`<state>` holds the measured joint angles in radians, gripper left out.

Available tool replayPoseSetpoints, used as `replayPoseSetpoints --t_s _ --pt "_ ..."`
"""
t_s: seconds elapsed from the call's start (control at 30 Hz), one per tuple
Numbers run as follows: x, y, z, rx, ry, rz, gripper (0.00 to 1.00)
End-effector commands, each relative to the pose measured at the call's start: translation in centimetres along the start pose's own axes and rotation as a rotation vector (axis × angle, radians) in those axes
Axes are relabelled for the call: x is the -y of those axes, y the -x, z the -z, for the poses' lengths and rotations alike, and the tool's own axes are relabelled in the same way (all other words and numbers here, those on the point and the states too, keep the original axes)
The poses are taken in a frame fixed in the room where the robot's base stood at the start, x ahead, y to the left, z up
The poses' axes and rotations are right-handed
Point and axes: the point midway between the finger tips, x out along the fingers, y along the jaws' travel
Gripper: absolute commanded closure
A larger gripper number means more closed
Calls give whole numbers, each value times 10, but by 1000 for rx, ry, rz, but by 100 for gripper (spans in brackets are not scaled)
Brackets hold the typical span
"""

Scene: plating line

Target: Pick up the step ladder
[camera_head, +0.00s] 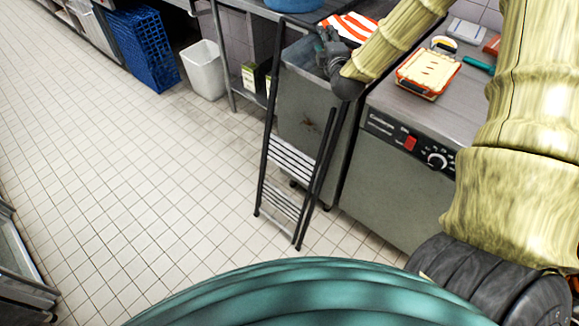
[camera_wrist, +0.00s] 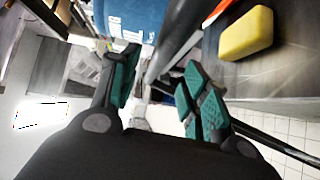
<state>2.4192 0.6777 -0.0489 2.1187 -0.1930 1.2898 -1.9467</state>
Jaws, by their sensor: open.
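The step ladder (camera_head: 292,158) stands upright and looks narrow, with a black tube frame and grey treads, in front of a steel cabinet in the head view. My gripper (camera_head: 328,48) is at the ladder's top end, over the cabinet's upper edge. In the wrist view my gripper (camera_wrist: 160,78) has its teal-padded fingers spread apart. A dark grey tube (camera_wrist: 183,35) runs between or just beyond the fingers; it may be the ladder's top rail. I cannot tell whether the fingers touch it. Part of the ladder's top is hidden behind my gripper.
A counter machine with a red switch (camera_head: 411,143) stands right of the ladder, with a pie dish (camera_head: 427,72) on top. A white bin (camera_head: 204,70) and blue crate (camera_head: 142,50) are at the back left. A yellow block (camera_wrist: 246,33) lies nearby. Tiled floor to the left is clear.

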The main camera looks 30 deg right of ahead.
Motion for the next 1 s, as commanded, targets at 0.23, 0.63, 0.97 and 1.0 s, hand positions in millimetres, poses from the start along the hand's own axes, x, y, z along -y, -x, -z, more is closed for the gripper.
replayPoseSetpoints --t_s 0.23,0.63,0.97,1.0 --pt "0 -13 0 1 -1 1 54" --pt "-2 -53 2 0 -2 1 54" --pt "0 -62 2 -1 0 1 54" --pt "0 -62 2 -1 0 1 54"
